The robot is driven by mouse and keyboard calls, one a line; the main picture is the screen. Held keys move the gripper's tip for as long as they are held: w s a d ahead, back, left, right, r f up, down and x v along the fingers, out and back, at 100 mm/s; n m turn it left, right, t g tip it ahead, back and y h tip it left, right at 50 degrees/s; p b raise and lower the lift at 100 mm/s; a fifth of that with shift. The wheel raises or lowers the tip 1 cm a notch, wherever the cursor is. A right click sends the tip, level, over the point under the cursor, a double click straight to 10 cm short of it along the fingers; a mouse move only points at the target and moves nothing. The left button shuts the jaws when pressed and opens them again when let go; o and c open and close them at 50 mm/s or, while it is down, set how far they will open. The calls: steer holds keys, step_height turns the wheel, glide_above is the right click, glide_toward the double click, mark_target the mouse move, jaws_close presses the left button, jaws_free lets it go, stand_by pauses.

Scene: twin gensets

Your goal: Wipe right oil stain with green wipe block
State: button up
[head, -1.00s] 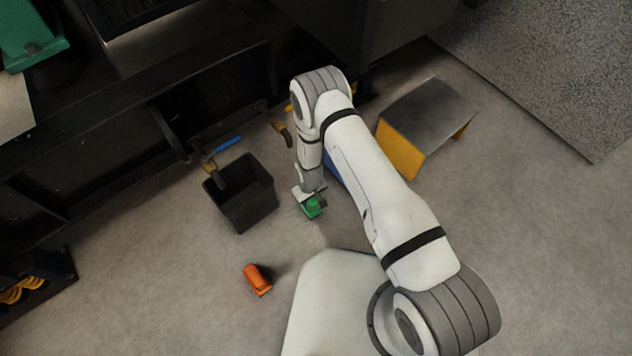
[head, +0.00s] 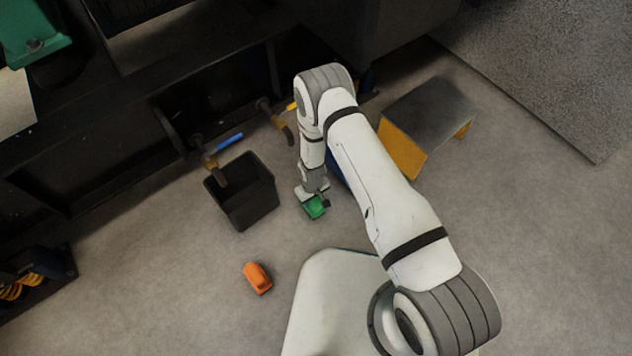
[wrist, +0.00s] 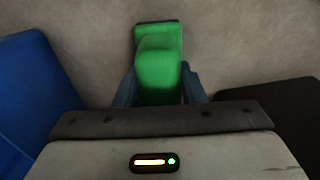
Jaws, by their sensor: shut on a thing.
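The green wipe block (head: 315,207) is in my gripper, low over the floor beside the black bin. In the wrist view the green wipe block (wrist: 158,68) sits between the two dark fingers of my gripper (wrist: 160,88), which is shut on it. My gripper also shows in the head view (head: 312,194), pointing down. I cannot tell whether the block touches the floor. No oil stain can be made out in either view; my arm and the block hide part of the floor.
A black open bin (head: 262,203) stands just left of my gripper. An orange block (head: 256,277) lies on the floor nearer me. A blue object (wrist: 35,90) is close on the left in the wrist view. A grey-topped yellow step (head: 432,115) stands at right. Dark machinery fills the back.

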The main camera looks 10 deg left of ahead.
steer(key=shift+w+d, duration=0.3)
steer(key=shift+w+d+r, duration=0.1)
steer(key=shift+w+r, duration=0.1)
steer(key=shift+r+p, duration=2.35)
steer(key=shift+r, duration=1.45)
